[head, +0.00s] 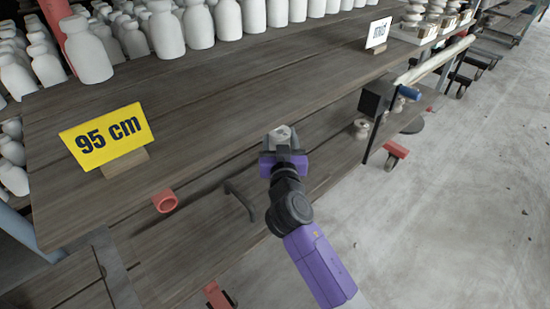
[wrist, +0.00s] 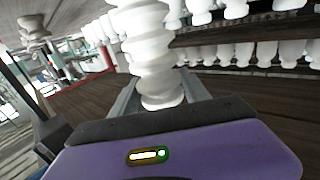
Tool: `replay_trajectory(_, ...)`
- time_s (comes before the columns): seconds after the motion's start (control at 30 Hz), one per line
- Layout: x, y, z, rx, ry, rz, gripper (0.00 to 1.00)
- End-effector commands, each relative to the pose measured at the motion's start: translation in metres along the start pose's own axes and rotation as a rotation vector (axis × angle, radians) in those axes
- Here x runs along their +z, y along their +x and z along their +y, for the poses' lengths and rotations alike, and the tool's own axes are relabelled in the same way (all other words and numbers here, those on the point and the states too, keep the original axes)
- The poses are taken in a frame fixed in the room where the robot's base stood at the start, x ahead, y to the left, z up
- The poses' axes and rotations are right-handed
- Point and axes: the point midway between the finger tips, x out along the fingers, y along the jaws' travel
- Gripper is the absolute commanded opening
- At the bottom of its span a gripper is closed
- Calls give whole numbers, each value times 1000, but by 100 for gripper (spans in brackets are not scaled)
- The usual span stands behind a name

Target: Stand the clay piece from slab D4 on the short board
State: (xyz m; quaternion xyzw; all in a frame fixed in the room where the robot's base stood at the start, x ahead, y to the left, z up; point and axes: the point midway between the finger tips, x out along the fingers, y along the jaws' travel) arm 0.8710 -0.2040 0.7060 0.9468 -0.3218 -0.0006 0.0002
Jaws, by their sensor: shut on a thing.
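My gripper (head: 283,145) is shut on a pale clay piece (head: 282,134), seen from above in the head view near the shelf's front edge. In the wrist view the clay piece (wrist: 152,50) is a white, ribbed, turned form between the two fingers, roughly in line with them. Its upper end runs out of the frame. A grey-brown plank shelf (head: 215,110) lies behind my gripper, with a yellow "95 cm" sign (head: 107,136) on its left part. I cannot tell which board is the short one, and no D4 label is readable.
Rows of white bottle-shaped pieces (head: 165,28) stand along the shelf's back. A small white sign (head: 378,33) and several pale turned pieces (head: 437,22) are at the far right. The shelf's middle is bare.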

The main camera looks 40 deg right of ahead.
Motion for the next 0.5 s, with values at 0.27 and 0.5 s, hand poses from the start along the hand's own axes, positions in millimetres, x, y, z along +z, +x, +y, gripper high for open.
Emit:
replay_trajectory(0.27, 39, 0, 0, -1, -1, 2, 0)
replay_trajectory(0.5, 48, 0, 0, -1, 0, 4, 0)
